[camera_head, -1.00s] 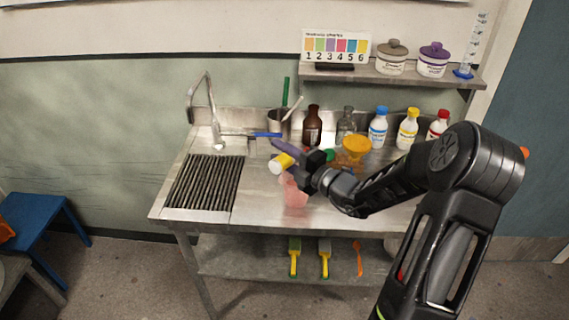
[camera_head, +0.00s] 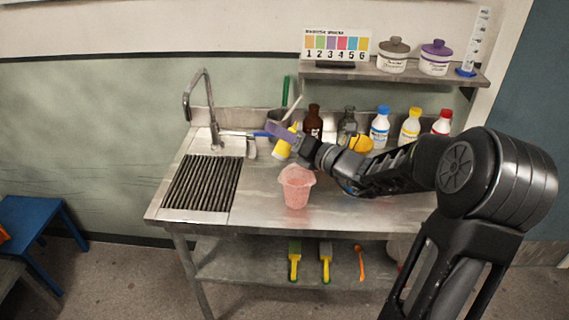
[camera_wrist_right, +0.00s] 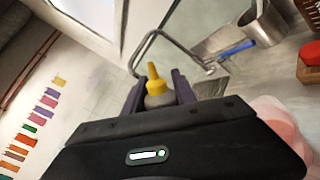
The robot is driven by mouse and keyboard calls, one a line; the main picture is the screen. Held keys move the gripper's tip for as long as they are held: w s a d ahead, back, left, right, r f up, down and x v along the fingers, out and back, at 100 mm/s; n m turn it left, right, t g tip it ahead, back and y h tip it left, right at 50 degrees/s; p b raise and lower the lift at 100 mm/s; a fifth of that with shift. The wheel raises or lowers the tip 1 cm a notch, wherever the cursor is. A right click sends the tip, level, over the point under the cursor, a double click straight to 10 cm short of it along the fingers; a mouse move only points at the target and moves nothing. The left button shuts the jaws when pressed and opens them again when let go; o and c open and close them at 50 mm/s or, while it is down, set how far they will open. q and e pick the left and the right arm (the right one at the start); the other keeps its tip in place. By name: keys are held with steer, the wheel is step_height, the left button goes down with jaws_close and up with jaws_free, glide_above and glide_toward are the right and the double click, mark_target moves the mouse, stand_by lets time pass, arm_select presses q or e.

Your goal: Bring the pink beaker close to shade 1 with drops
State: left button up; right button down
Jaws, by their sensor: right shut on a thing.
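The pink beaker (camera_head: 297,188) stands upright on the steel bench in the head view, with pale pink contents. It also shows partly in the wrist view (camera_wrist_right: 281,122) at the right. The shade chart (camera_head: 337,46) stands on the wall shelf, with shade 1 a light orange swatch (camera_head: 310,44). In the wrist view the bottle's yellow nozzle (camera_wrist_right: 153,71) shows between the purple fingers. My left gripper is not in view.
Brown (camera_head: 313,122), blue-capped (camera_head: 379,128), yellow-capped (camera_head: 410,126) and red-capped (camera_head: 442,122) bottles stand along the back. A sink tap (camera_head: 208,100) and ribbed drainer (camera_head: 202,182) are at the left. The bench front around the beaker is clear.

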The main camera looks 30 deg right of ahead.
step_height(320, 180, up, 2)
steer(key=n+b, duration=0.4)
steer(key=n, duration=0.1)
steer(key=n+b, duration=0.2)
steer(key=n, duration=0.1)
steer(key=shift+r, duration=0.25)
